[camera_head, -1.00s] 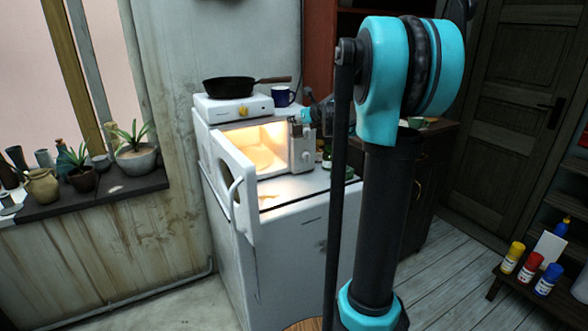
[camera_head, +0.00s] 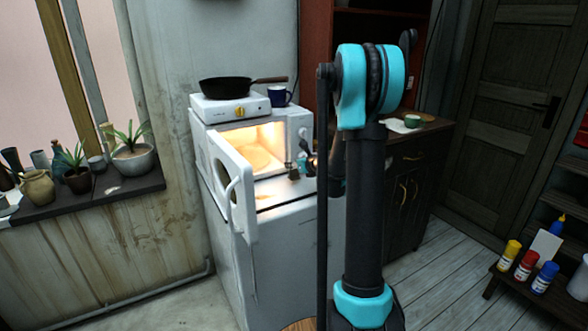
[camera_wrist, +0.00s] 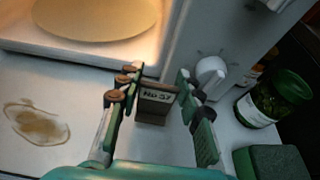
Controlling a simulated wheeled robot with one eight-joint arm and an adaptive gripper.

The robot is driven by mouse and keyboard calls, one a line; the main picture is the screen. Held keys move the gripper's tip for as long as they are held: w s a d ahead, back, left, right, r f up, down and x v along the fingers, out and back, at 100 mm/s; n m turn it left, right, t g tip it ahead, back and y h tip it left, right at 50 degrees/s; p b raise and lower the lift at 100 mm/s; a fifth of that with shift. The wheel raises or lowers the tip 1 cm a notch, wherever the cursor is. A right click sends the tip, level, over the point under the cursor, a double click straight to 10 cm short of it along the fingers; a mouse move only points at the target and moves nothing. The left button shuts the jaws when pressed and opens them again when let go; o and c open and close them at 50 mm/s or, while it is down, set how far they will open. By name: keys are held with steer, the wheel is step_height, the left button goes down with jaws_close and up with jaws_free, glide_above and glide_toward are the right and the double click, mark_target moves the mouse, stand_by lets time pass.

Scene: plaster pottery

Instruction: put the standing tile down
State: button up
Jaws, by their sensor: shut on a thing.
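The tile (camera_wrist: 157,102) stands upright between my fingers in the wrist view, a small brownish piece with a pale label that looks like "No 37". My gripper (camera_wrist: 157,76) is shut on it. In the head view my gripper (camera_head: 300,166) is low in front of the lit microwave (camera_head: 302,124), just above the white top (camera_head: 285,199). The tile is small and dark there, partly merged with the fingers. I cannot tell whether its lower edge touches the white surface.
The microwave door (camera_head: 235,190) hangs open on the left. Its knob (camera_wrist: 210,72) is close to my right finger. A green-lidded jar (camera_wrist: 272,98) and a green block (camera_wrist: 270,162) stand to the right. A brown stain (camera_wrist: 35,122) marks the otherwise clear white top on the left.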

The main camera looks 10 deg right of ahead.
mark_target(294, 171)
steer(key=shift+f, duration=0.95)
steer(key=o, duration=1.2)
steer(key=shift+f, duration=0.1)
